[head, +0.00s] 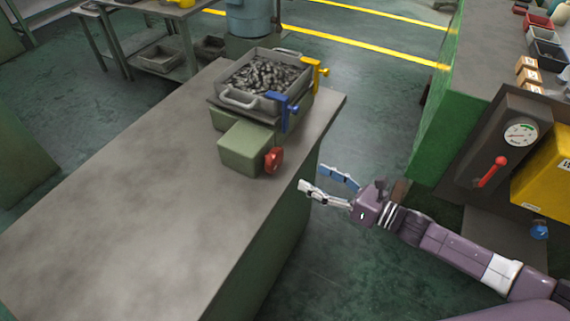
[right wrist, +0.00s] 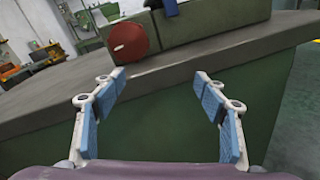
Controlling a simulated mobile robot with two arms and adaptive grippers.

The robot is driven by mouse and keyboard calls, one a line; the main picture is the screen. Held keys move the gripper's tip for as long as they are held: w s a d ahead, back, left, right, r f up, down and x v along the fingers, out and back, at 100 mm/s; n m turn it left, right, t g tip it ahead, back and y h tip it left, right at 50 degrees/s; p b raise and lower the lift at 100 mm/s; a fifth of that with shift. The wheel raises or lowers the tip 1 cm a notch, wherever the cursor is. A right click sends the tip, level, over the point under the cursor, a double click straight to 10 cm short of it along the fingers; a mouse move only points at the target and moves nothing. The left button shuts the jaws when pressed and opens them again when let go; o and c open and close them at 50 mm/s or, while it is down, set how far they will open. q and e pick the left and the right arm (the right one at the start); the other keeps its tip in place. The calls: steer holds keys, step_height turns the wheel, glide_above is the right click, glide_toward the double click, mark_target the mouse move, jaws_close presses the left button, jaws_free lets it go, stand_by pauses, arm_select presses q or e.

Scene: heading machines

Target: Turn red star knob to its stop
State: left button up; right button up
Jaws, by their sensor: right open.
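The red star knob (head: 273,160) sits on the right face of a green block (head: 244,147) on the grey bench. It also shows in the right wrist view (right wrist: 127,40), above the bench edge. My right gripper (head: 328,178) is open and empty, to the right of the knob and apart from it, off the bench's edge. In the right wrist view its blue-padded fingers (right wrist: 163,84) are spread, with the knob beyond them and up to the left. My left gripper is not in view.
The bench (head: 150,190) is clear at front left. A metal tray of dark parts (head: 264,76) with blue (head: 282,106) and yellow clamps (head: 315,72) stands behind the knob. A panel with a gauge (head: 520,132) and red lever (head: 492,171) stands at right.

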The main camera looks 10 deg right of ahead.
mark_target(279, 162)
steer(key=a+r+n, duration=0.1)
steer(key=a, duration=0.1)
steer(key=w+a+r+n+y+p, duration=0.1)
steer(key=a+r+n, duration=0.1)
steer(key=a, duration=0.1)
steer(key=w+a+r+n+g, duration=0.1)
steer(key=a, duration=0.1)
steer(key=shift+a+r+y+p, duration=0.15)
steer(key=shift+a+y+p, duration=0.25)
steer(key=shift+w+a, duration=0.25)
steer(key=shift+a, duration=0.1)
steer(key=c, duration=1.2)
steer(key=shift+o, duration=0.2)
